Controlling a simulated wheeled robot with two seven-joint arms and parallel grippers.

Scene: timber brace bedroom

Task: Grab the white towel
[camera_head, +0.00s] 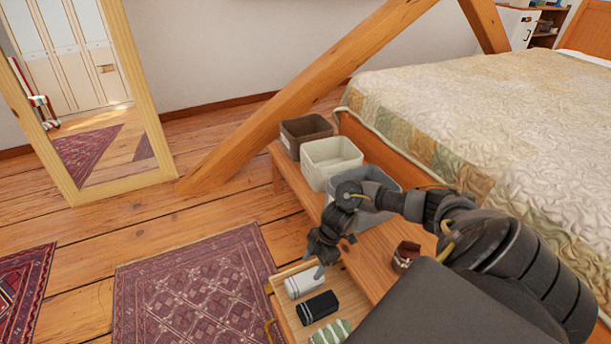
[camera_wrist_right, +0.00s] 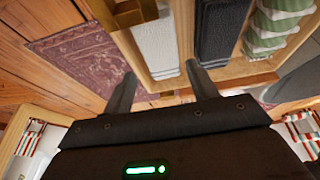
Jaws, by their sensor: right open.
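The white towel (camera_head: 304,281) lies rolled in a shallow wooden drawer (camera_head: 276,307), at the drawer's far end in the head view. In the right wrist view the white towel (camera_wrist_right: 155,48) shows at the top, just beyond the fingers. My right gripper (camera_head: 322,266) is beside and above the towel in the head view. In the right wrist view its two fingers (camera_wrist_right: 162,88) are spread apart with nothing between them. A black towel (camera_head: 317,307) and a green-and-white striped towel (camera_head: 332,332) lie beside the white one. My left gripper is not in view.
A wooden bench (camera_head: 290,172) above the drawer carries a brown bin (camera_head: 305,132), a cream bin (camera_head: 331,160), a grey bin and a small dark red item (camera_head: 405,255). The bed (camera_head: 480,120) stands to the right. A patterned rug (camera_head: 195,290) lies on open floor to the left.

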